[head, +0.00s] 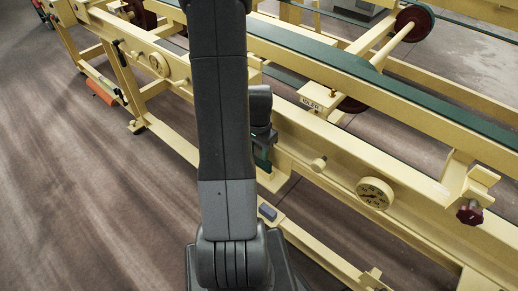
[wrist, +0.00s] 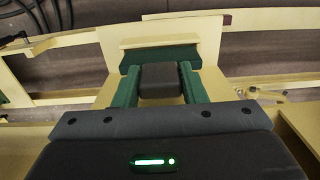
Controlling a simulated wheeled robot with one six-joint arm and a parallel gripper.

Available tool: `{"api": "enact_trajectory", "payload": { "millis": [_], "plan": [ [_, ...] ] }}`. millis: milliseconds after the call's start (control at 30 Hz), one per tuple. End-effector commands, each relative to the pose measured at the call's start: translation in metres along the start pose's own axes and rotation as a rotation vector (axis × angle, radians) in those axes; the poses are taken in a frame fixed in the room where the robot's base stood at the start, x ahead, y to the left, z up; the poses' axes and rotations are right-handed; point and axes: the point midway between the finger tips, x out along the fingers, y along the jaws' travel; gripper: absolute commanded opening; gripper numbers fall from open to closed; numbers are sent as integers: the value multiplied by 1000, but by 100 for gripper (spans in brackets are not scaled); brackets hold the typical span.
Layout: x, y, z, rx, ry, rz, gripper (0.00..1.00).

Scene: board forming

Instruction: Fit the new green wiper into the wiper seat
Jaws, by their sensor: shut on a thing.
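The green wiper (wrist: 160,54) shows in the wrist view as a green bar with a cream strip along its far edge. My gripper (wrist: 160,72) is shut on it; green side pieces run from the grey gripper body to the bar. A dark block lies between these pieces. In the head view my gripper (head: 262,160) is low beside the near cream rail, mostly hidden by my arm. A cream upright plate stands just beyond the bar. The wiper seat cannot be made out clearly, and I cannot tell whether the wiper touches it.
A cream machine frame (head: 330,150) with a dark green belt (head: 400,95) runs diagonally across the head view. A round dial (head: 374,193), a dark red knob (head: 470,212) and a small peg (head: 319,163) stick out of the near side.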

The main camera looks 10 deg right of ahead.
Motion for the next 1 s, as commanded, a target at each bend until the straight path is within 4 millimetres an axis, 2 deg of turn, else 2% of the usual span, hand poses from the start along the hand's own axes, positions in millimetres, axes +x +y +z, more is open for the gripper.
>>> {"api": "enact_trajectory", "payload": {
  "millis": [1000],
  "plan": [
    [27,0,0,0,0,0,12]
  ]
}}
